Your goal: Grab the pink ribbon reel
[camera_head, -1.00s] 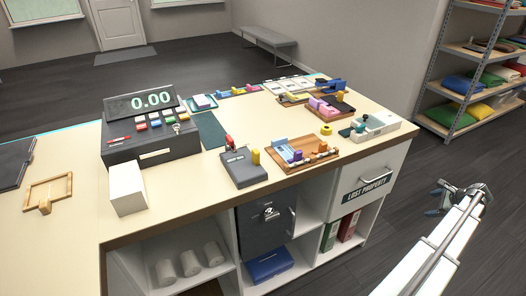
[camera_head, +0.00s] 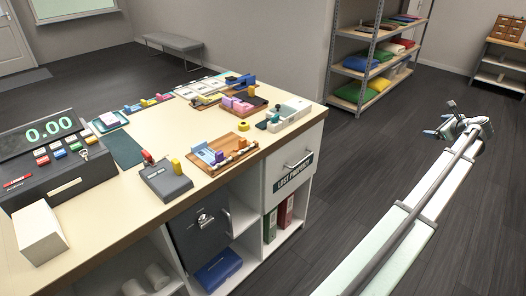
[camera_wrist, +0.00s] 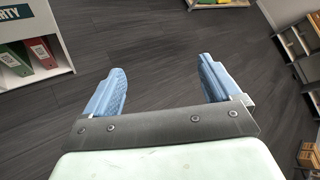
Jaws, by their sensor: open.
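I cannot make out a pink ribbon reel for certain. Small pink-purple pieces (camera_head: 238,104) lie in a wooden tray at the back right of the counter (camera_head: 130,198), too small to tell apart. My gripper (camera_head: 440,126) is out over the floor to the right of the counter, away from all of these. In the wrist view my gripper (camera_wrist: 162,72) has its two blue fingers wide apart, with only dark floor between them.
The cash register (camera_head: 46,160) stands at the counter's left. A wooden tray of small items (camera_head: 232,158) and a white container (camera_head: 290,113) lie near its right edge. A drawer marked lost property (camera_head: 292,165) is below. Shelving (camera_head: 352,74) stands behind. The floor between is clear.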

